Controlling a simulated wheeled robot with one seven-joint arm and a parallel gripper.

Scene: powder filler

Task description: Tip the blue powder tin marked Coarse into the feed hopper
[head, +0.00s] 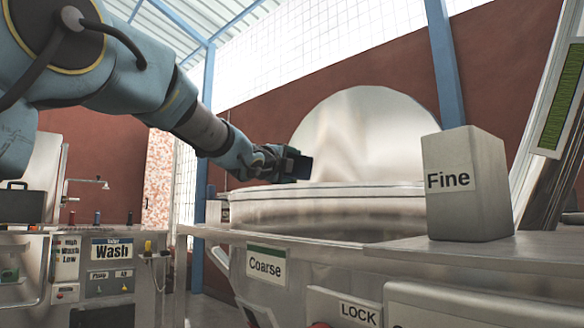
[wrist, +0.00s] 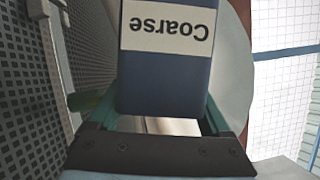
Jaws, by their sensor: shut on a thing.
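The blue tin (wrist: 165,85) fills the upper middle of the wrist view, its white Coarse label upside down there. My gripper (wrist: 163,112) is shut on it, with green fingers on either side. In the head view the tin (head: 299,166) is a small dark block at the end of my gripper (head: 280,164). A wide round steel vessel (head: 330,210), which looks like the feed hopper, has its round lid raised behind it. The tin appears just above its rim, left of the middle. The inside of the vessel and the tin's mouth are hidden, and I cannot tell the tin's exact tilt.
A grey block marked Fine (head: 467,190) stands on the steel deck at the right. A Coarse label (head: 266,266) and a LOCK label (head: 358,313) are on the front below the vessel. A Wash panel (head: 112,249) stands at the left.

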